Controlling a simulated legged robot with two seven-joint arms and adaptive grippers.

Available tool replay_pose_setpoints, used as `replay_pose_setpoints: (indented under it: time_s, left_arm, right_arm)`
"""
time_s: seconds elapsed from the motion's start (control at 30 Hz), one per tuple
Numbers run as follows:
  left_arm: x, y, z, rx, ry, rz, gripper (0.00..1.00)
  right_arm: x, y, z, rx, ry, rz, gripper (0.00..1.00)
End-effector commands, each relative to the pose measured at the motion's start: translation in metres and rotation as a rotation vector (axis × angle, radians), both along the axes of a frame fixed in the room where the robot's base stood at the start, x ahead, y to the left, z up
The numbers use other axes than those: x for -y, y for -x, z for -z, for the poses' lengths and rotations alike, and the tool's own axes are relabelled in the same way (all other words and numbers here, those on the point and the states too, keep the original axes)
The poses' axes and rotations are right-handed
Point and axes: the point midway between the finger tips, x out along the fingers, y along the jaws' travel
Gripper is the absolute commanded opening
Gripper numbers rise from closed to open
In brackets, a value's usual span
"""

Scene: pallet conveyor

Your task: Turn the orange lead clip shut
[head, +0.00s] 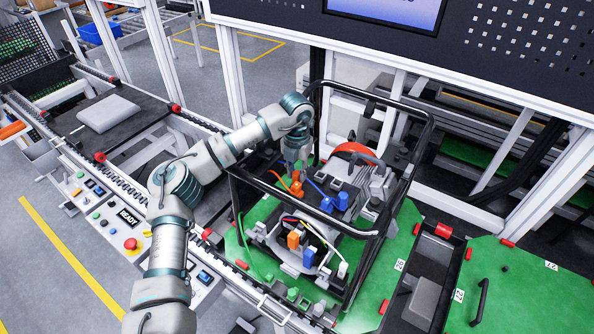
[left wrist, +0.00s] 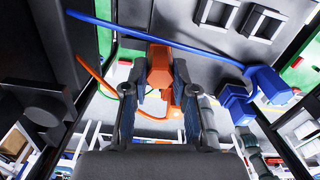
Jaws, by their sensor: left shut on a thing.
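The orange lead clip (left wrist: 160,68) sits between the two fingers of my left gripper (left wrist: 158,85) in the left wrist view, and the fingers are shut on it. An orange lead curves away from it to the left. In the head view the orange clip (head: 296,187) shows inside the black frame, with my left gripper (head: 294,172) coming down on it from above. The gripper partly hides the clip, and I cannot tell how far it is turned. My right gripper is not in view.
A blue clip (head: 327,205) with a blue lead stands right of the orange one. The black tubular frame (head: 376,232) surrounds the machine on the green pallet (head: 385,262). An orange and a blue connector (head: 309,257) sit at the front. The control panel (head: 128,215) is at left.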

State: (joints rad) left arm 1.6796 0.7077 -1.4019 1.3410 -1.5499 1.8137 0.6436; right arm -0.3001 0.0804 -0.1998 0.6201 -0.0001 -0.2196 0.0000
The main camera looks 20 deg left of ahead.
Motion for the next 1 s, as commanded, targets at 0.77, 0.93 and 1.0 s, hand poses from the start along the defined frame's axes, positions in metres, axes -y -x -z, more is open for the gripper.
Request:
replay_pose_setpoints:
  time_s: [0.77,0.93,1.0]
  left_arm:
    - [-0.001,-0.001,-0.002,0.003,-0.001,-0.717,0.0]
    - [-0.001,-0.001,-0.001,0.002,0.0,-0.878,0.0]
    - [0.0,-0.001,-0.001,0.002,0.0,-0.945,0.0]
  right_arm:
    - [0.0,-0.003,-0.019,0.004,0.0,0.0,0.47]
    - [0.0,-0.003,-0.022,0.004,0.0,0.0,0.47]
    - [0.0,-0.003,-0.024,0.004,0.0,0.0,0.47]
